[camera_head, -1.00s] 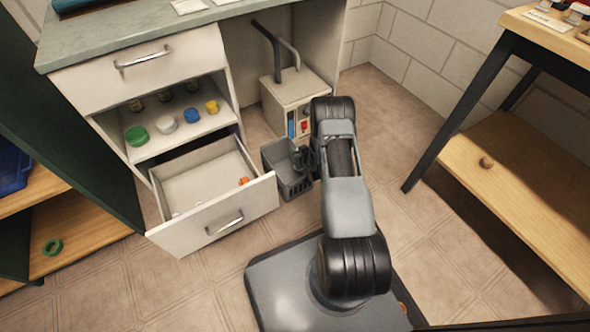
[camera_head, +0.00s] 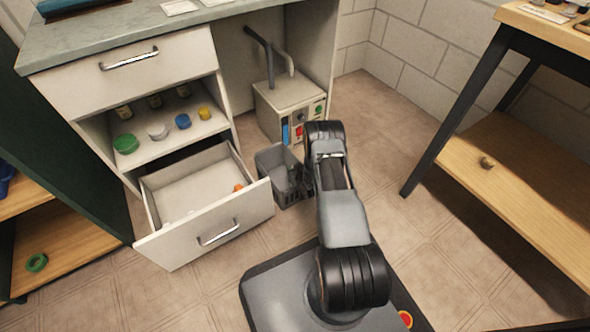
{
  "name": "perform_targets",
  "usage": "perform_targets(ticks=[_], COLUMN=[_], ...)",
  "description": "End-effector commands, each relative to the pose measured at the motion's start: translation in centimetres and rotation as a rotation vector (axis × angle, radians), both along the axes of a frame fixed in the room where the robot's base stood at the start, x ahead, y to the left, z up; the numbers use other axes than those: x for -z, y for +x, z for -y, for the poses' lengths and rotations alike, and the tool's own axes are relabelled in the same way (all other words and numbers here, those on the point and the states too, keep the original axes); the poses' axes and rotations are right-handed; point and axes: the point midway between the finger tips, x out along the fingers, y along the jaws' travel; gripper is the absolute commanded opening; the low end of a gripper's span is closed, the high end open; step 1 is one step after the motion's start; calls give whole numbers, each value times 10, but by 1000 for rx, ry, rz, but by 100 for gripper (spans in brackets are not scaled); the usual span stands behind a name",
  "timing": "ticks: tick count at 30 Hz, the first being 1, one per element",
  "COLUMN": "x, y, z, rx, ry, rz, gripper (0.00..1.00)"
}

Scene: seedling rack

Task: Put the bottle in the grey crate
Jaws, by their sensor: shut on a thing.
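The grey crate (camera_head: 268,163) stands on the floor between the open drawer and the box-shaped unit. My gripper (camera_head: 303,182) is a small dark shape at the crate's right side, largely hidden by my own arm. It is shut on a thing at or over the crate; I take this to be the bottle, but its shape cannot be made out. I cannot tell whether it is inside the crate's rim.
The open drawer (camera_head: 205,232) juts out left of the crate. The box-shaped unit (camera_head: 290,95) with pipes stands behind it. Several lidded jars, one green (camera_head: 126,143), sit on the cabinet shelf. A wooden table (camera_head: 530,190) stands right, with clear floor between.

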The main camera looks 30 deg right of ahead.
Motion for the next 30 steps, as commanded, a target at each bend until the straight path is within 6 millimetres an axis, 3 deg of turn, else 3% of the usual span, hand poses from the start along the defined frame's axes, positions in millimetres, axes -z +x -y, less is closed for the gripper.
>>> perform_targets(ticks=[13, 14, 21, 30], x=[11, 12, 13, 11], y=[0, 0, -1, -1], z=[0, 0, 0, -1], rx=[0, 0, 1, 0], ry=[0, 1, 2, 2], rz=[0, -2, -4, -6], gripper=[0, 41, 64, 65])
